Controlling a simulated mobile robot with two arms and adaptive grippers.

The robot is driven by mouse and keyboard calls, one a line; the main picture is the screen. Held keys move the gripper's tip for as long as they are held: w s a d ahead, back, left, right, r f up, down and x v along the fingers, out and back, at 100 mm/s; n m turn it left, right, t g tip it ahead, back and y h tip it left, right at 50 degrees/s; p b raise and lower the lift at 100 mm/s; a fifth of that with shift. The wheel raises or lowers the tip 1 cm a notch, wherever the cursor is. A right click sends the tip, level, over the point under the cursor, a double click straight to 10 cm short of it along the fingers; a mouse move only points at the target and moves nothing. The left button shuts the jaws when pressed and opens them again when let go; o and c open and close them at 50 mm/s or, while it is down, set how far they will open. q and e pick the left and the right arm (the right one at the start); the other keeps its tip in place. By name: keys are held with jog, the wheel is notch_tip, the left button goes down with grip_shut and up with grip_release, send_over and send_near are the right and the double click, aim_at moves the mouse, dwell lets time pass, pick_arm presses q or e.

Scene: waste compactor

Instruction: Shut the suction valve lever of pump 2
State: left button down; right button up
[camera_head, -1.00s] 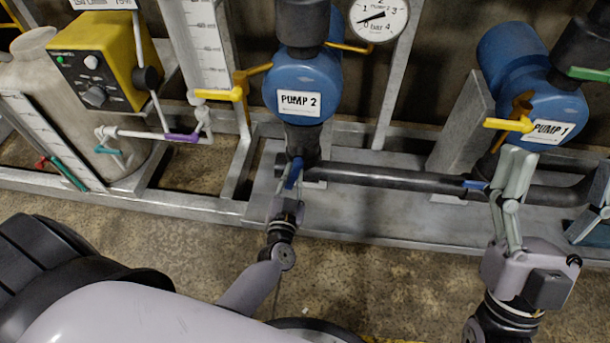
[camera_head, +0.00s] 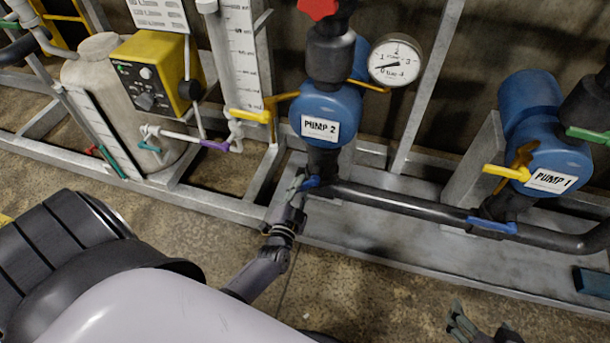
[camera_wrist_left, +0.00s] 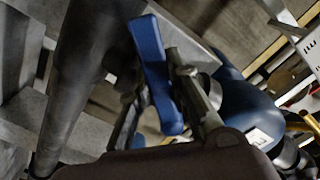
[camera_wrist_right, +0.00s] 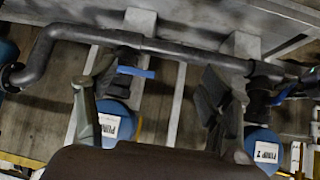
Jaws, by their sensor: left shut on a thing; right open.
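Pump 2 (camera_head: 328,112) is a blue pump with a white label. Its blue suction valve lever (camera_head: 312,182) sits low, beside the dark pipe under the pump. My left gripper (camera_head: 298,188) is shut around this lever. In the left wrist view the blue lever (camera_wrist_left: 155,70) lies between the two fingers, at an angle to the dark pipe; part of it is hidden in the head view. My right gripper (camera_head: 468,325) is open and empty, low over the floor in front of the frame. In the right wrist view its fingers (camera_wrist_right: 160,105) are wide apart.
Pump 1 (camera_head: 545,140) stands to the right, with its own blue lever (camera_head: 492,224) lying roughly along the pipe (camera_head: 400,203). Yellow levers (camera_head: 250,115) stick out near both pumps. A yellow control box (camera_head: 150,80) stands left. The floor in front is clear.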

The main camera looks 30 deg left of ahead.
pick_arm(q)
jog(key=shift+s+a+r+m+p, duration=0.15)
jog(key=shift+a+r+m+p, duration=0.25)
jog(key=shift+m+p, duration=0.55)
jog(key=shift+a+r+m+p, duration=0.15)
jog(key=shift+r+m+p, duration=0.25)
jog(key=shift+m+p, duration=0.45)
jog(key=shift+s+a+r+m, duration=0.1)
jog(key=shift+r+m, duration=0.05)
jog(key=shift+m, duration=0.25)
pick_arm(e)
jog(key=s+d+f+g+h, duration=0.1)
jog(key=s+d+g, duration=0.3)
jog(key=s, duration=0.5)
pick_arm(q)
jog(key=m+p, duration=0.1)
jog(key=r+m+p, duration=0.1)
jog(key=m, duration=0.1)
jog(key=r+m+p, duration=0.1)
jog(key=shift+s+a+m, duration=0.1)
jog(key=shift+a+m, duration=0.2)
jog(key=shift+r+m+p, duration=0.2)
jog(key=shift+m+p, duration=0.15)
jog(key=shift+m, duration=0.15)
pick_arm(e)
notch_tip(320, 180, down, 14)
jog(key=a+g, duration=0.1)
jog(key=g, duration=0.1)
jog(key=shift+w+a, duration=0.25)
jog(key=shift+w, duration=0.15)
